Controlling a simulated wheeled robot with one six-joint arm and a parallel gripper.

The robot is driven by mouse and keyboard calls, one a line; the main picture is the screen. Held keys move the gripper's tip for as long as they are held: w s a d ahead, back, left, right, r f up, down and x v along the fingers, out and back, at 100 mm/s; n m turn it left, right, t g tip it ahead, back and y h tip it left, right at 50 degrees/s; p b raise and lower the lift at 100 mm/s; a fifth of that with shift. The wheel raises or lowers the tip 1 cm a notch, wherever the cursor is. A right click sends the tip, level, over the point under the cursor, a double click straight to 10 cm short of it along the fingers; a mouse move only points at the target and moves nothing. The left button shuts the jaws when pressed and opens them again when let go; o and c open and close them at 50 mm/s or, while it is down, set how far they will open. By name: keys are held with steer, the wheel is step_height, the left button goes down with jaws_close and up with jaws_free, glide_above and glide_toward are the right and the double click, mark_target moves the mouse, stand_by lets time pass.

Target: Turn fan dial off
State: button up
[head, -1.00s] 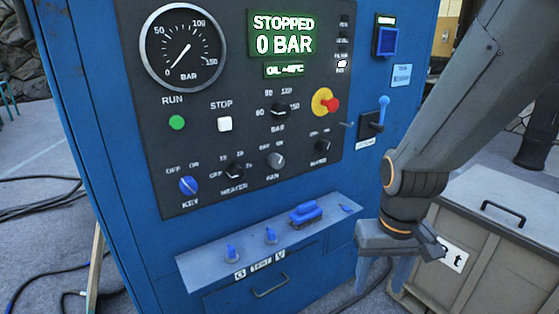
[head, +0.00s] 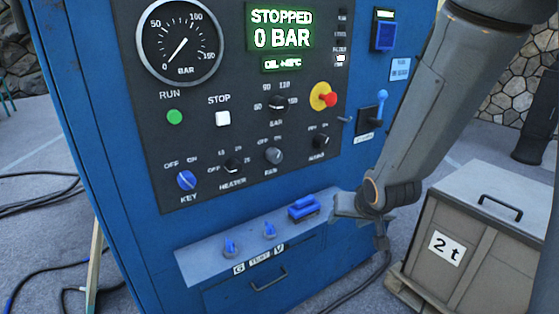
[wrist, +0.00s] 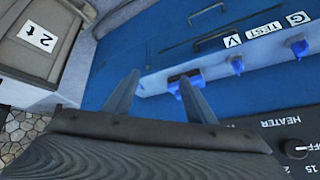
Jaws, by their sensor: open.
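The fan dial (head: 273,155) is a grey-black knob on the dark control panel (head: 222,195), between the heater dial (head: 233,165) and another dark dial at its right. In the head view its pointer looks tilted up and to the left, toward the OFF side, but the small marks are hard to read. My gripper (head: 365,225) is right of and below the fan dial, apart from the panel, near the right end of the shelf. In the wrist view my gripper (wrist: 160,95) has its two fingers spread with nothing between them. The fan dial is not visible in the wrist view.
A grey shelf (head: 210,262) juts out below the panel, with blue fittings (head: 303,207) on it. A red emergency knob (head: 330,100) and a blue-handled lever (head: 381,106) stand out at right. A crate marked 2 t (head: 447,247) sits at lower right.

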steer(key=w+a+r+t+y, duration=0.3)
steer(key=w+a+t, duration=0.1)
steer(key=w+a, duration=0.25)
steer(key=t+y, duration=0.4)
steer(key=y, duration=0.2)
glide_toward(277, 158)
steer(key=w, duration=0.1)
steer(key=shift+m, duration=0.4)
steer(key=p+x, duration=0.1)
steer(key=x, duration=0.7)
steer(key=shift+s+a+p, duration=0.1)
steer(key=shift+a+p, duration=0.15)
steer(key=shift+p, duration=0.1)
steer(key=c, duration=1)
steer(key=shift+c, duration=0.2)
